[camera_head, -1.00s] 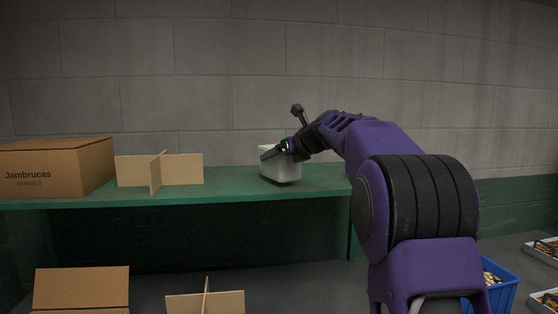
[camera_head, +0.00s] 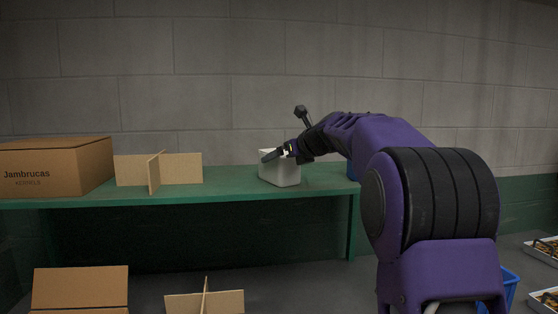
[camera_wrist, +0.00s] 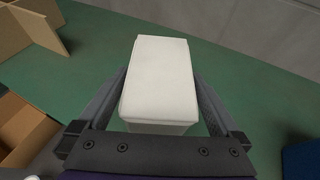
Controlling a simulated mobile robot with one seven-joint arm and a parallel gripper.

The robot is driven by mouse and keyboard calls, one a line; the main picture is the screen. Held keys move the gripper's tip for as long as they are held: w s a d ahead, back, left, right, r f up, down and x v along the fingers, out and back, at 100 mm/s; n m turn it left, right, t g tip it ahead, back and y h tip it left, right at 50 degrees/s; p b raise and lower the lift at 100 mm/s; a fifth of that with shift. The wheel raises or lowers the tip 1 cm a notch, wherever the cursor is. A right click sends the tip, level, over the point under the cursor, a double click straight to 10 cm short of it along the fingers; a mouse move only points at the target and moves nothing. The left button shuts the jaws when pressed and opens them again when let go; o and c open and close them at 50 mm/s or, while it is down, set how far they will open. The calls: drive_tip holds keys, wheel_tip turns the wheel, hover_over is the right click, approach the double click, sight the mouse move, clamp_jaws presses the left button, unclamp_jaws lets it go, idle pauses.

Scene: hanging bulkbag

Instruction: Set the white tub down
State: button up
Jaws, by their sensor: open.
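The white tub (camera_head: 281,174) stands upright on the green shelf (camera_head: 228,186), near its right end. In the wrist view the tub (camera_wrist: 160,78) lies between the two fingers, with its pale top toward the camera. My gripper (camera_head: 273,155) is at the tub's upper part in the head view. In the wrist view my gripper (camera_wrist: 160,90) is open, with a finger along each side of the tub; a narrow green gap shows beside the tub's lower part. The tub's far sides are hidden.
A cardboard divider (camera_head: 180,168) and a Jambrucas carton (camera_head: 55,167) stand on the shelf to the left. A blue bin (camera_head: 511,286) and trays (camera_head: 545,298) are low at the right. Another blue thing (camera_wrist: 301,158) shows at the wrist view's lower right. Shelf between divider and tub is clear.

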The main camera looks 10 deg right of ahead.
drive_tip(key=v, duration=1)
drive_tip(key=shift+s, duration=0.15)
